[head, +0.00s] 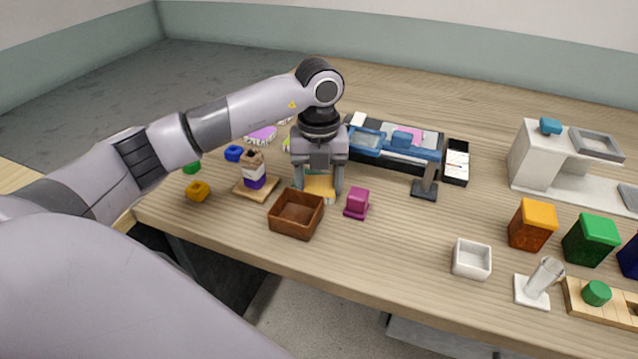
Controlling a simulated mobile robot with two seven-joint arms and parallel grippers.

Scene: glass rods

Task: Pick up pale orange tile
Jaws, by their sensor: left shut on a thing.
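The pale orange tile (320,186) is a flat piece on the table near its front middle, just behind a brown wooden box. My left gripper (321,194) points down over the tile, with one finger at each side of it, and is shut on it. The tile's back part is partly hidden by the gripper. I cannot tell whether the tile is clear of the tabletop. My right gripper does not show.
The open brown box (297,214) stands close in front of the gripper. A magenta block (357,203) stands to its right. A blue-topped device (395,147) is behind right. Bare table lies right of the magenta block.

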